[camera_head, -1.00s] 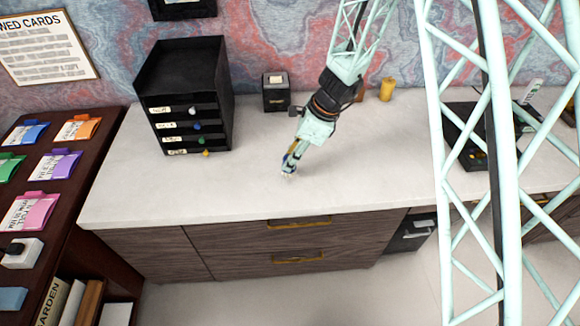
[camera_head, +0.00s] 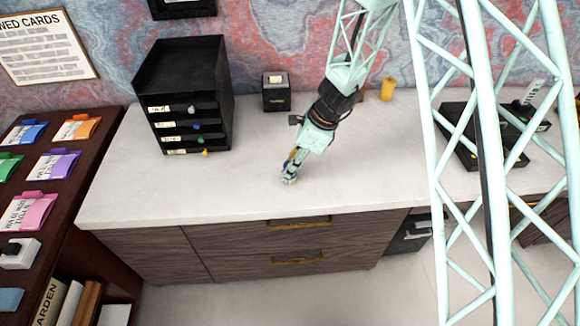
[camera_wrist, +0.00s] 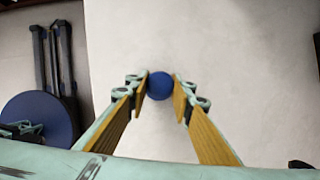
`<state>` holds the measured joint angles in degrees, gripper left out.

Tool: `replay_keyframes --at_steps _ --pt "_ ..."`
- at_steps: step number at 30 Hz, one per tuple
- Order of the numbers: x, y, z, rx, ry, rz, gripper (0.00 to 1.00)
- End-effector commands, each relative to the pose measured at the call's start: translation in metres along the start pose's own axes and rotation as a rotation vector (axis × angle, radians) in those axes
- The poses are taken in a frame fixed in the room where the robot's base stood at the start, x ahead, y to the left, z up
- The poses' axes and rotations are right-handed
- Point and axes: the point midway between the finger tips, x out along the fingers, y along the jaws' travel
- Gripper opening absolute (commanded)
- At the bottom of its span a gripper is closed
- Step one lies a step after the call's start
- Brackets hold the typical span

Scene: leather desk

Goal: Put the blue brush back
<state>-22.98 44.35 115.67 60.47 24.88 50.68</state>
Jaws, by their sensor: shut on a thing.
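In the wrist view, a round dark-blue end of the blue brush (camera_wrist: 160,86) sits between the tips of my gripper (camera_wrist: 160,88). The two ochre-padded fingers are shut on it from both sides. Only this round end shows; the rest of the brush is hidden. In the head view my gripper (camera_head: 289,178) points down over the pale desk top (camera_head: 240,190), in front of the small black box. The brush is too small there to make out clearly. I cannot tell whether it touches the desk.
A black drawer unit (camera_head: 185,75) with coloured knobs stands at the back left. A small black box (camera_head: 276,95) and a yellow cylinder (camera_head: 387,89) stand by the wall. Black trays (camera_head: 470,120) lie at the right, partly behind my lattice column. The desk's middle is bare.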

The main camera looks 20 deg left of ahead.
Motion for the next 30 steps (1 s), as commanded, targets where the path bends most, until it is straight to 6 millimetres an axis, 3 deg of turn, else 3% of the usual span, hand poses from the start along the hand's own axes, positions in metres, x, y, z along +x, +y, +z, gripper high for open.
replay_keyframes --at_steps 2,3,7,23,30 --pt "0.003 0.000 -0.001 0.000 0.000 0.000 0.08" --pt "0.002 0.000 -0.001 0.000 0.000 0.000 0.24" --pt "0.002 0.000 -0.001 0.000 0.000 0.000 0.35" --pt "-0.002 0.000 0.001 0.000 0.000 0.000 0.35" --pt "-0.027 0.000 0.001 0.000 -0.001 0.000 0.35"
